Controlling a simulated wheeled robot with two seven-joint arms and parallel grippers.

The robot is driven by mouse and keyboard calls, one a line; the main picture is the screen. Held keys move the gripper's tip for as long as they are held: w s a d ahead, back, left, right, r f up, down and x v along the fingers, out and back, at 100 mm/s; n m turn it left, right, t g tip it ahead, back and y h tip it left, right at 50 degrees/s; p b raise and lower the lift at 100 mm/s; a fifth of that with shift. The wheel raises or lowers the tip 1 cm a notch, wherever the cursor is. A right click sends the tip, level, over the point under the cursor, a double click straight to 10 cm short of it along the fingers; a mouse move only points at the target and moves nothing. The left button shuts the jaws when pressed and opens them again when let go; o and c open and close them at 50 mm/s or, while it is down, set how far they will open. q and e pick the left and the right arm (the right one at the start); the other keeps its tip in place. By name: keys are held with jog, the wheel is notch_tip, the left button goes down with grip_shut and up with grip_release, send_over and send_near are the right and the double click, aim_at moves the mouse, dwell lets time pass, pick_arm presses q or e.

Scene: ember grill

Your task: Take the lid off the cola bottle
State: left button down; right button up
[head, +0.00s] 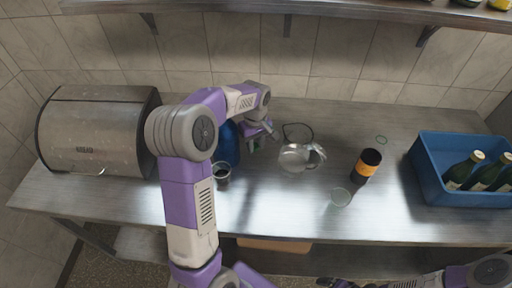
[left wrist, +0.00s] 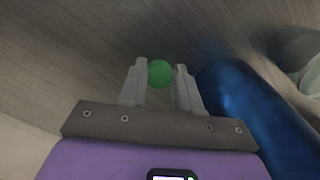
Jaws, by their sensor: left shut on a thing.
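My left gripper (head: 258,135) is over the back middle of the counter, right of a blue bottle (head: 228,143) partly hidden by my arm. In the left wrist view its two fingers (left wrist: 159,80) are closed on a small round green thing (left wrist: 159,72) that looks like a lid. I cannot see a bottle under it. The blue bottle stands close on the right in that view (left wrist: 240,95). I cannot tell which bottle is the cola. My right gripper (head: 338,283) is at the bottom edge, barely visible.
A glass pitcher (head: 295,158) stands just right of my left gripper. A blue crate (head: 428,175) holds green bottles at right; a bread bin (head: 95,130) stands at left. A shelf (head: 330,8) runs above.

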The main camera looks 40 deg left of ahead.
aim_at(255, 147)
pick_arm(q)
jog(key=shift+f, duration=0.6)
jog(key=shift+f, duration=0.2)
jog(key=c, duration=0.8)
grip_release()
notch_tip(255, 147, up, 12)
jog(key=p, duration=0.3)
jog(key=shift+r, duration=0.25)
